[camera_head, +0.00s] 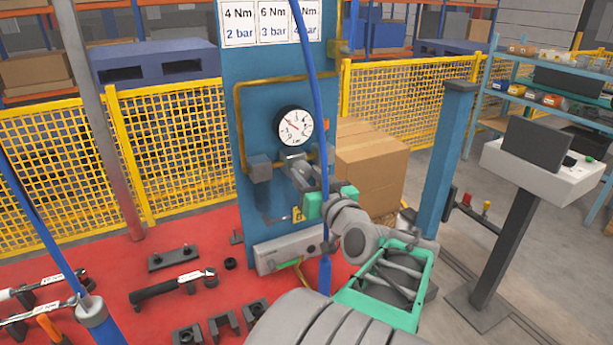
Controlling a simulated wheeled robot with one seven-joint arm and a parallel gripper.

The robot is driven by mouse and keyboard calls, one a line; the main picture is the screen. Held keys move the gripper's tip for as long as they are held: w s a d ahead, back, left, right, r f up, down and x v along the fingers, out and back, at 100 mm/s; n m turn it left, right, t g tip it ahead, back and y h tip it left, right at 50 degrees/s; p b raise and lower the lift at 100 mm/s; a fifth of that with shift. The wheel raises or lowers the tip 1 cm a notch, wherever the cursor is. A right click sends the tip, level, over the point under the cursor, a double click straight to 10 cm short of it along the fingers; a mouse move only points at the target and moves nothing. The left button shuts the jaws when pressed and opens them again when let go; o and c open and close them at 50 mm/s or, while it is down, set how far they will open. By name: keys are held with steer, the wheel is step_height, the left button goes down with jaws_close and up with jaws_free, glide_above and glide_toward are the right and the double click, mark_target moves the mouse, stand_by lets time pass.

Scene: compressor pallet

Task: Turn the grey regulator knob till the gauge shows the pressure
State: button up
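The round white pressure gauge (295,126) with a black rim is on the blue panel (236,130). Its needle shows, but the scale is too small to read surely. Just below the gauge is my gripper (297,168), reaching up to the panel from the lower right. The regulator knob is not clearly told apart from the gripper's grey parts, which seem to cover it. Whether the fingers are open or shut around it cannot be seen. A sign (270,24) at the top pairs 4 Nm with 2 bar and 6 Nm with 3 bar; its third card is partly covered.
A blue hose (312,70) hangs in front of the panel, close to my gripper. A dark grey block (259,168) sits left of it. Cardboard boxes (370,165) stand to the right. Torque wrenches (172,286) and holders lie on the red surface (120,262). Yellow fencing (180,150) stands behind.

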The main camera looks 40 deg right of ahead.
jaws_close()
steer(key=shift+m, duration=0.3)
steer(key=m, duration=0.2)
steer(key=shift+r+m+p, duration=0.1)
steer(key=shift+m+p, duration=0.2)
steer(key=m+p, duration=0.1)
steer(key=m, duration=0.2)
steer(key=shift+m, duration=0.4)
steer(key=m+p, duration=0.2)
steer(key=m, duration=0.1)
steer(key=shift+r, duration=0.1)
steer(key=m+p, duration=0.3)
steer(key=m, duration=0.1)
steer(key=m+p, duration=0.3)
steer(key=m, duration=0.1)
steer(key=shift+y, duration=0.4)
